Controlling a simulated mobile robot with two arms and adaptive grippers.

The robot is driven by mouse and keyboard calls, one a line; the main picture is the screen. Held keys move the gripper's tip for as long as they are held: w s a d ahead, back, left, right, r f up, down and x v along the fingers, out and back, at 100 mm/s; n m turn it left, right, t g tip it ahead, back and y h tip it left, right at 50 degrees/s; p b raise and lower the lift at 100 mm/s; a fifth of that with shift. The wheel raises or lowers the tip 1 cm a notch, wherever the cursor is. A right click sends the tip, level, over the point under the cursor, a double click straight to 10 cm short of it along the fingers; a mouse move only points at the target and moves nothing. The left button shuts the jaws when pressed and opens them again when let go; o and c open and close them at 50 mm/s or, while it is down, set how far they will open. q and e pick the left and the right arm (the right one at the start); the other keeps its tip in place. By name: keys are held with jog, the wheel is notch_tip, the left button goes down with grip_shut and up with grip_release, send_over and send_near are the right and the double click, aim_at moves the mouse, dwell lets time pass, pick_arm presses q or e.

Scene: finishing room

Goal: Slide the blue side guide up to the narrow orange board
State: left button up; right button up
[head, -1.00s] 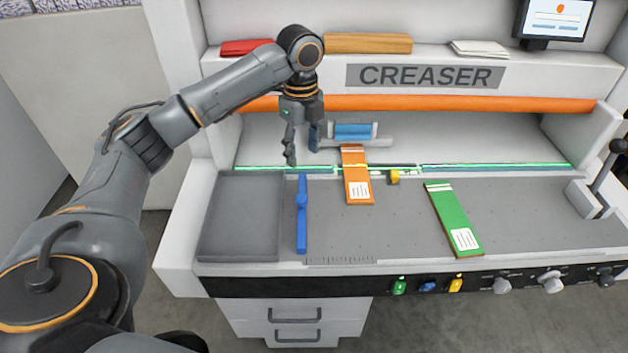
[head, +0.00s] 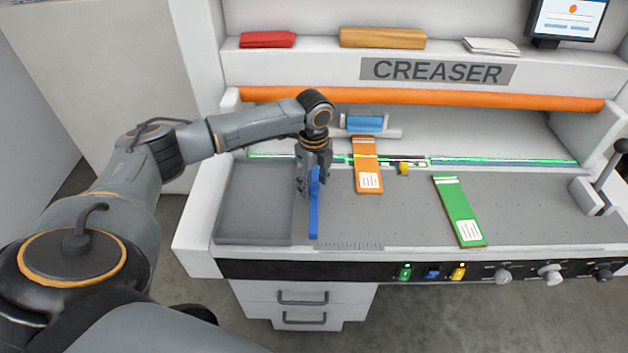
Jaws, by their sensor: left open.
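The blue side guide (head: 314,222) is a thin upright bar standing on the grey creaser bed, left of the boards. The narrow orange board (head: 369,180) lies to its right with a clear gap between them, its far end near the green-lit line. My left gripper (head: 312,190) points down at the far half of the guide, with its jaws open. One finger shows on the guide's left side; the other is hard to make out. I cannot tell whether the fingers touch the guide. My right gripper is out of view.
A green board (head: 459,212) lies further right on the bed (head: 405,220). A small yellow piece (head: 403,169) sits right of the orange board. A dark grey flat panel (head: 252,215) is left of the guide. A blue roller piece (head: 364,123) stands behind the orange board.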

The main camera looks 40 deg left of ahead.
pick_arm(q)
jog(key=shift+c, duration=0.4)
grip_shut()
jog(key=shift+w+d, duration=0.1)
jog(key=shift+d, duration=0.15)
jog(key=w+d, duration=0.1)
jog(key=d, duration=0.1)
jog(key=w+d, duration=0.3)
jog(key=d, duration=0.2)
jog(key=shift+w+p, duration=0.35)
jog(key=shift+w, duration=0.05)
jog(key=shift+w+d, duration=0.2)
jog(key=shift+d, duration=0.15)
jog(key=shift+s+a, duration=0.15)
jog(key=shift+a, duration=0.15)
jog(key=shift+o, duration=0.3)
grip_release()
jog(key=shift+s+a, duration=0.1)
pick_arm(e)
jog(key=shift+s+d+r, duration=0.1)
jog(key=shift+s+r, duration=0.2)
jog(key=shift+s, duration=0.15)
